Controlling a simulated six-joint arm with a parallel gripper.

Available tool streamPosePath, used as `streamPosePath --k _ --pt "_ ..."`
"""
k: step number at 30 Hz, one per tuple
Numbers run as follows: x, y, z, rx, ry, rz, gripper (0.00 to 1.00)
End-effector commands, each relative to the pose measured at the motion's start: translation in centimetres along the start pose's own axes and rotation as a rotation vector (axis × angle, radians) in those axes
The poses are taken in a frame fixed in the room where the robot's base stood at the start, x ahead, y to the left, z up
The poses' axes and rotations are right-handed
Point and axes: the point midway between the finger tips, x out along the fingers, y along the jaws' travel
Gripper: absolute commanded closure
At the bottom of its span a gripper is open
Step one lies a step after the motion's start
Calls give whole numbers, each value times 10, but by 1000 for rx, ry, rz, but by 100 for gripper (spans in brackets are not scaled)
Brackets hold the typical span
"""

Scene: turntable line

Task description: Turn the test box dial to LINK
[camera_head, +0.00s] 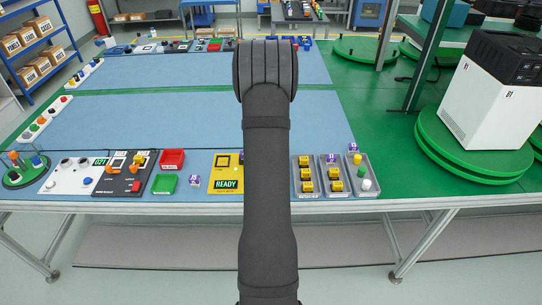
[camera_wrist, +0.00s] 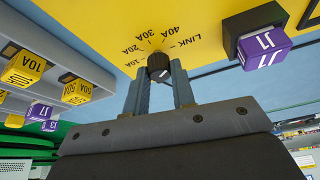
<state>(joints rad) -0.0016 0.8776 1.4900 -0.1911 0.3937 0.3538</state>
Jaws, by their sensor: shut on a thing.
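The yellow test box (camera_head: 217,181) lies on the near part of the table in the head view, with a green READY display. In the wrist view its yellow face (camera_wrist: 95,18) carries a dial scale marked 10A, 20A, 30A, 40A and LINK. The black dial knob (camera_wrist: 158,62) sits below these labels. My gripper (camera_wrist: 160,82) is shut on the knob, one finger on each side. A pale mark shows on the knob, but I cannot tell which label it points to. In the head view my arm hides the gripper and the dial.
A purple J1 link (camera_wrist: 264,48) sits in a black holder on the box, right of the dial. Grey trays (camera_head: 366,193) with yellow fuses, purple links and coloured pieces stand right of my arm.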

Motion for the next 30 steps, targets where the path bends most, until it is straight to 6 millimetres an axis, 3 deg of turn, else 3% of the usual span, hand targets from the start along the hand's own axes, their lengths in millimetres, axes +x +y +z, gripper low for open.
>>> streamPosePath --k 18,30 --pt "0 -3 0 409 -1 171 100" --pt "1 -4 0 550 -2 228 100"
